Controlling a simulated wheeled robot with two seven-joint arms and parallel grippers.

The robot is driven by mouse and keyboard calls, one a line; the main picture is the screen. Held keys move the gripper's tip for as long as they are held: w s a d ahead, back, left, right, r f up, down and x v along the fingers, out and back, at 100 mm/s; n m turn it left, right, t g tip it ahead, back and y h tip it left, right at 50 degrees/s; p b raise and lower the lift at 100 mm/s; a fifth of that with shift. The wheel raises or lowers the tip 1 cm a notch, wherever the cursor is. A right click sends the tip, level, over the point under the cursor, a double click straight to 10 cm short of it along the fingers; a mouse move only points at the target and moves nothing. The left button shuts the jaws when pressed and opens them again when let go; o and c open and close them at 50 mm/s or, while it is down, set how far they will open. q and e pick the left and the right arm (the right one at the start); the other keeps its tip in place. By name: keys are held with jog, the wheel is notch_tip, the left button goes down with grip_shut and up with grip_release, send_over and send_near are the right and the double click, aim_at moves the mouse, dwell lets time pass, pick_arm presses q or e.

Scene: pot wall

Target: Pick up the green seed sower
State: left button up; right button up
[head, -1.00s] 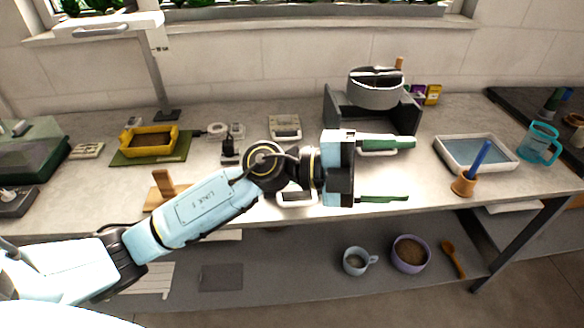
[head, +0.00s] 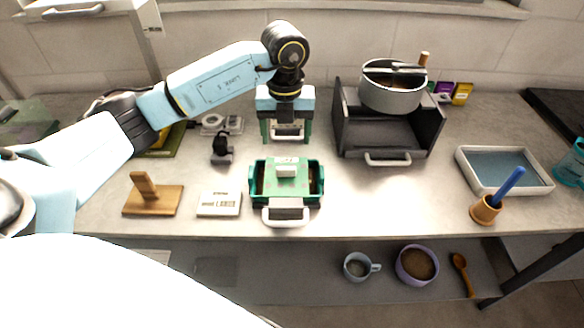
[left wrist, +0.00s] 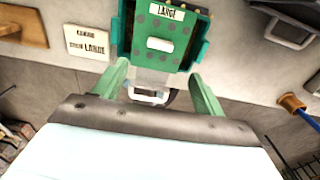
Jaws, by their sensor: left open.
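The green seed sower (head: 287,180) is a green box-like tool with a white block on top and a white handle at its front. It rests on the worktop near the front edge. It also shows in the left wrist view (left wrist: 160,40), with a label reading LARGE. My left gripper (head: 286,138) is behind the sower in the head view, pointing down, with its green fingers spread. In the left wrist view my left gripper (left wrist: 159,70) has its fingers apart, with the sower's handle showing between them. I cannot see contact. My right gripper is not in view.
A label card (head: 219,204) and a wooden stand (head: 153,196) lie left of the sower. A grey holder (head: 385,135) with a pot (head: 392,92) stands right and behind. A tray (head: 503,170) and a blue-handled dibber (head: 487,209) are at right. Worktop between sower and tray is clear.

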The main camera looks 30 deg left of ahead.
pick_arm(q)
send_over(286, 168)
notch_tip(286, 168, down, 5)
jog(key=shift+s+d, duration=0.15)
jog(key=shift+f, duration=0.95)
jog(key=f, duration=0.3)
jog(key=shift+w+f, duration=0.2)
jog(key=shift+f, duration=0.3)
jog(key=c, duration=1.2)
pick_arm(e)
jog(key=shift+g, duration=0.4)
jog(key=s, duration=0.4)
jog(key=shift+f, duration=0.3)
